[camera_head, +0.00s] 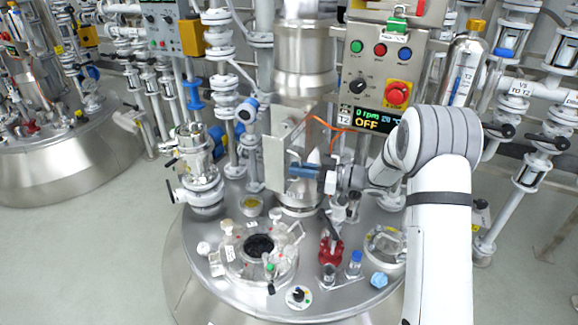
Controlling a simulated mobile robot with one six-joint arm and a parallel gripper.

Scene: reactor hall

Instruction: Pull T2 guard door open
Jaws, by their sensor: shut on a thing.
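The T2 guard door (274,163) is a pale flat upright panel at the left side of the shaft housing, below the big steel drive cylinder (304,62) on top of the T2 vessel. My gripper (306,172) reaches in from the right, in front of the housing, with its blue fingers at the door's right side. It is shut on the door's handle, which is mostly hidden by the fingers. I cannot tell how far the door stands from its frame.
The T2 control box (380,75) hangs behind my arm; its display reads OFF. On the vessel lid (215,262) are an open round port (259,246), a red clamp (331,248), small bottles and a sight glass (385,245). Pipes and valves crowd both sides.

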